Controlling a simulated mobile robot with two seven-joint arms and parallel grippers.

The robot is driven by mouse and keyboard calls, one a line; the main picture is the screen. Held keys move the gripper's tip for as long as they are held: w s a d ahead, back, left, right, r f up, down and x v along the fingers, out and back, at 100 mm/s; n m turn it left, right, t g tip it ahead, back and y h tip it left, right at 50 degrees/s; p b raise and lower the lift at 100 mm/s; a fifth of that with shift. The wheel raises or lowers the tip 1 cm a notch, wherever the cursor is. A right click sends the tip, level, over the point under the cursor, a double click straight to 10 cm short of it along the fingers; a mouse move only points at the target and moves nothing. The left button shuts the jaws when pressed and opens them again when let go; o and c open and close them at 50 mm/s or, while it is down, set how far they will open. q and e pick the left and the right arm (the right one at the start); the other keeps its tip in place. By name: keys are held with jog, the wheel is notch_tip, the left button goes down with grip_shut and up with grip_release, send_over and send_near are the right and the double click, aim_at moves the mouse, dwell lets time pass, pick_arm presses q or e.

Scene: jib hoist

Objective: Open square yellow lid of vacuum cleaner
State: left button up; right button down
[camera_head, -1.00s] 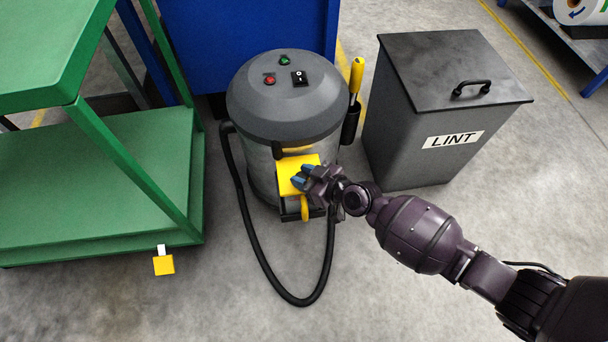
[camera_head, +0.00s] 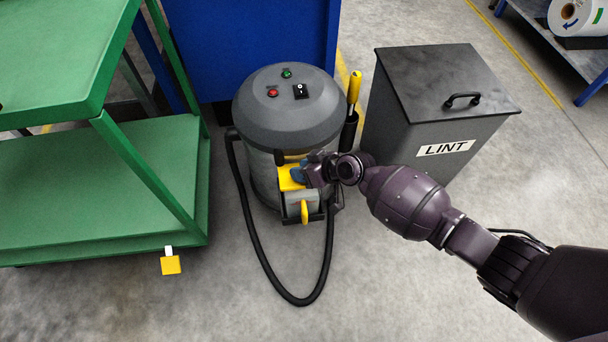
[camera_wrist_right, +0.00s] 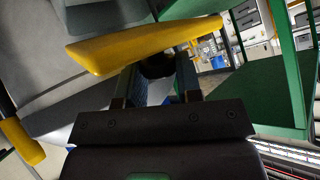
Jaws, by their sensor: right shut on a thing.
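The grey drum-shaped vacuum cleaner (camera_head: 288,108) stands upright on the floor. Its square yellow lid (camera_head: 288,181) is on the front, tilted outward, with a grey box opening (camera_head: 302,201) showing below it. My right gripper (camera_head: 300,174) is at the lid's right side and shut on it, partly covering it. In the right wrist view the yellow lid (camera_wrist_right: 140,46) lies across the fingertips of the right gripper (camera_wrist_right: 160,75), seen nearly edge-on. A yellow latch-like piece (camera_head: 305,212) sits below the opening. My left gripper is out of view.
A black hose (camera_head: 268,268) loops on the floor before the cleaner. A grey LINT bin (camera_head: 440,105) stands to the right, a green shelf cart (camera_head: 100,185) to the left. A blue cabinet (camera_head: 250,40) is behind.

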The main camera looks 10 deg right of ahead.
jog(key=shift+w+r+m+g, duration=0.5)
jog(key=shift+w+r+g, duration=0.15)
jog(key=shift+w+g, duration=0.2)
jog(key=shift+g, duration=0.25)
jog(key=c, duration=0.8)
grip_release()
jog(key=p+v, duration=0.3)
jog(key=v, duration=0.8)
jog(key=shift+s+a+p, duration=0.1)
jog(key=shift+a+p, duration=0.05)
jog(key=shift+p, duration=0.15)
jog(key=shift+c, duration=0.3)
